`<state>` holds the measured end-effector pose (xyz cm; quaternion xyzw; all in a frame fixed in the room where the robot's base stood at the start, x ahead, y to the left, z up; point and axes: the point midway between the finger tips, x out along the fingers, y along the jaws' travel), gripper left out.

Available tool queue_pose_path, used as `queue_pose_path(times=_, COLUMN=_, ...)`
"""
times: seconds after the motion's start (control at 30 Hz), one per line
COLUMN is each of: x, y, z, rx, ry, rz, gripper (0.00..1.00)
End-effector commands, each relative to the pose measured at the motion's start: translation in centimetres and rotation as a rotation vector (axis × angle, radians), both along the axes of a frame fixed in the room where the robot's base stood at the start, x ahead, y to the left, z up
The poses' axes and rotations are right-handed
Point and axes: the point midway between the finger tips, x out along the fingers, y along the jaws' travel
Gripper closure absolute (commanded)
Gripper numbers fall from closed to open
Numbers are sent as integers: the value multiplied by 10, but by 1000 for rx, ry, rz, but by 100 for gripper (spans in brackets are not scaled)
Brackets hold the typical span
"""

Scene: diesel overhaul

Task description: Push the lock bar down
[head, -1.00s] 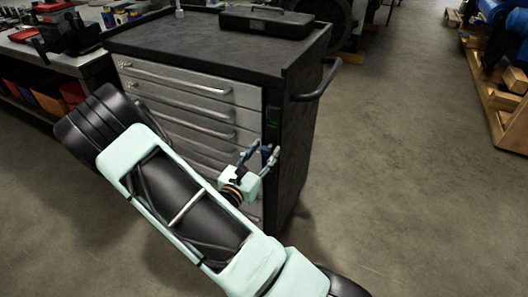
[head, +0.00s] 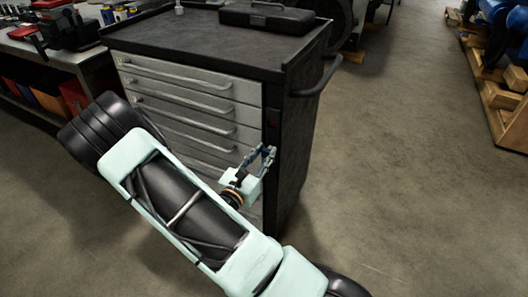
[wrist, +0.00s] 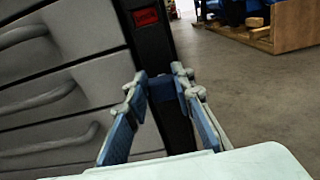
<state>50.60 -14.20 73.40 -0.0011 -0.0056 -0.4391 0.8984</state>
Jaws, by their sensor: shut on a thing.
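The lock bar (wrist: 155,50) looks like the dark upright strip at the front right edge of the grey-drawer cabinet (head: 190,125). My gripper (head: 262,156) is at this strip, below the window. In the wrist view my gripper (wrist: 163,86) has its two blue-grey fingers on either side of a dark blue piece (wrist: 162,90) on the strip, and it is shut on that piece. The fingers partly hide the contact.
A black case (head: 267,17) lies on the cabinet's dark top. A black side handle (head: 318,82) sticks out at the cabinet's right. A workbench (head: 60,60) stands at the left. The floor to the right is clear up to a wooden pallet (head: 500,105).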

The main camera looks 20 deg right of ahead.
Motion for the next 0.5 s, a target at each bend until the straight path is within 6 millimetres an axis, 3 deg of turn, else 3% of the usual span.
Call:
queue_pose_path(times=0.13, x=-1, y=1, z=-5, rx=11, ry=11, rz=1, gripper=100)
queue_pose_path(times=0.17, x=-1, y=1, z=-5, rx=12, ry=13, rz=1, gripper=76)
queue_pose_path(times=0.3, x=-1, y=1, z=-5, rx=9, ry=11, rz=1, gripper=60)
queue_pose_path(times=0.5, x=-1, y=1, z=-4, rx=8, ry=9, rz=1, gripper=59)
